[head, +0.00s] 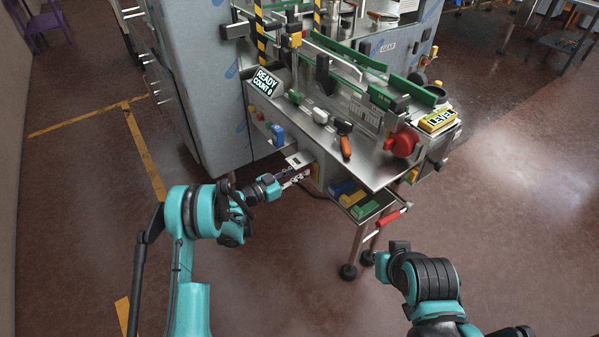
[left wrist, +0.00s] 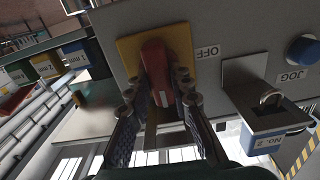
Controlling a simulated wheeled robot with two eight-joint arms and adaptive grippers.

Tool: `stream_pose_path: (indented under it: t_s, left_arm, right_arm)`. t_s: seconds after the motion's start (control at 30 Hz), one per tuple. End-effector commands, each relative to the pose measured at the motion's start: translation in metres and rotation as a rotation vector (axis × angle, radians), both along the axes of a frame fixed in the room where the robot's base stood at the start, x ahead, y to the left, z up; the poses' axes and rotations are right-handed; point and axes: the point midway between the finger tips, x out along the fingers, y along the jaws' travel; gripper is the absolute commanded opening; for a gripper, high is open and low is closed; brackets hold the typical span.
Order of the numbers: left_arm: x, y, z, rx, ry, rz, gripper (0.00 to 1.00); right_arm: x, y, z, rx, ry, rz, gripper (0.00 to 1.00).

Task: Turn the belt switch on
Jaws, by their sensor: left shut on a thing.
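The belt switch is a red handle (left wrist: 167,68) on a yellow plate (left wrist: 128,47), shown in the left wrist view. An OFF label (left wrist: 207,52) is beside it on the right. My left gripper (left wrist: 163,97) has its two fingers on either side of the red handle and is shut on it. The fingers hide part of the handle's lower end. My right gripper is not in view.
A padlock with a blue body (left wrist: 275,120) hangs right of the switch, below a blue JOG button (left wrist: 303,51). Small coloured bins (head: 366,210) sit on a low shelf right of my left gripper. A large grey cabinet (head: 203,90) stands left. The floor in front is clear.

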Motion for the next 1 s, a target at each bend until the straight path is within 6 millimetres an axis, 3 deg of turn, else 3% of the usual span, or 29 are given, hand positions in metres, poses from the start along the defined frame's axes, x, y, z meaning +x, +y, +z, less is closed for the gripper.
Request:
stream_pose_path:
  t_s: [0.13,0.17,0.2,0.23,0.63,1.0]
  left_arm:
    - [0.0,0.0,-0.001,0.003,0.0,-0.001,0.0]
    - [0.0,0.0,-0.001,0.003,0.0,-0.001,0.28]
    - [0.0,0.0,-0.001,0.003,0.0,-0.001,0.39]
    - [0.0,0.0,-0.001,0.003,0.0,-0.001,0.41]
    - [-0.005,0.008,0.0,0.001,0.001,0.002,0.41]
    - [-0.049,0.069,0.0,0.001,0.0,0.004,0.41]
  right_arm:
    - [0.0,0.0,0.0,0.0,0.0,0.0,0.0]
    - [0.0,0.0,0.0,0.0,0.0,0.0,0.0]
    - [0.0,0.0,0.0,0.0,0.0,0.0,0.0]
    - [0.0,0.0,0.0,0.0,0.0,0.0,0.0]
    - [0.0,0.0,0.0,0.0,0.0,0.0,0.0]
    - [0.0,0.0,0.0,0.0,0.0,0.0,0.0]
